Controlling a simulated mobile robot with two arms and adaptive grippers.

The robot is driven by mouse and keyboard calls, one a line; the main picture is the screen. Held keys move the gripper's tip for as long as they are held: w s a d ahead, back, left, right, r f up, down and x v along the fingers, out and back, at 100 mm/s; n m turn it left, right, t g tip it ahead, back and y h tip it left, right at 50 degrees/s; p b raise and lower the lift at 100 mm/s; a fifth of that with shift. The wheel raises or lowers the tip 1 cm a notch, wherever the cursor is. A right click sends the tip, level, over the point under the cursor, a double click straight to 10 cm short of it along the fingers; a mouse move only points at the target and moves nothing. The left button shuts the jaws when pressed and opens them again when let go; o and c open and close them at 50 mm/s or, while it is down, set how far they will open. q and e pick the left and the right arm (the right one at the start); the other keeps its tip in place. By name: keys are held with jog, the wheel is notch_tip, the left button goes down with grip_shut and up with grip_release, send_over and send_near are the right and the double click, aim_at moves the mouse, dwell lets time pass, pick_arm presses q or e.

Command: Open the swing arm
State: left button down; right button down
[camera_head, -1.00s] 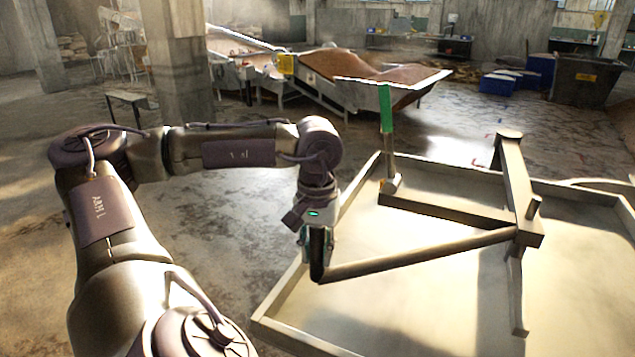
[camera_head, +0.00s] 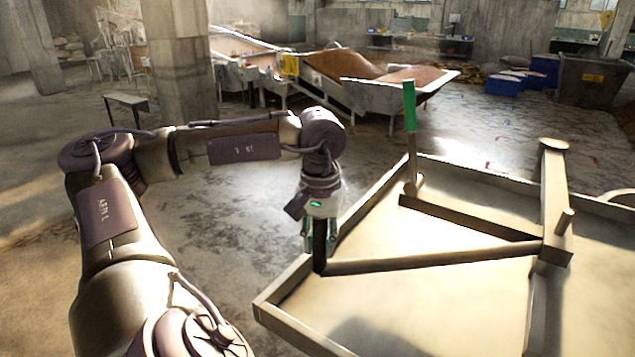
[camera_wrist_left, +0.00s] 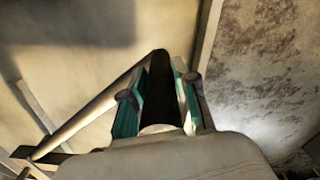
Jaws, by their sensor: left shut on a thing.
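The swing arm (camera_head: 440,260) is a long bar running from a post (camera_head: 555,200) on the right to an upright dark handle (camera_head: 319,245) at its left end. My left gripper (camera_head: 320,240) comes down from above and is shut on the handle. In the left wrist view the handle (camera_wrist_left: 161,85) stands between the two green-padded fingers, and the bar (camera_wrist_left: 95,112) runs off to the lower left. A second, shorter bar (camera_head: 465,220) runs from the post to an upright lever with a green grip (camera_head: 409,105). My right gripper is not in view.
The post stands in a shallow pale tray with a raised rim (camera_head: 280,285); the handle is near its left edge. Open concrete floor (camera_head: 215,245) lies left of the tray. A machine with brown sloping beds (camera_head: 380,78), a pillar (camera_head: 180,65) and blue crates (camera_head: 503,82) stand farther back.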

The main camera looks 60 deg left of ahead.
pick_arm(q)
jog(key=c, duration=0.9)
grip_release()
jog(key=shift+r, duration=0.15)
notch_tip(320, 180, up, 8)
jog(key=shift+w+f, duration=0.1)
notch_tip(320, 180, up, 2)
jog(key=shift+a, duration=0.1)
jog(key=shift+d+r, duration=0.2)
jog(key=shift+r, duration=0.8)
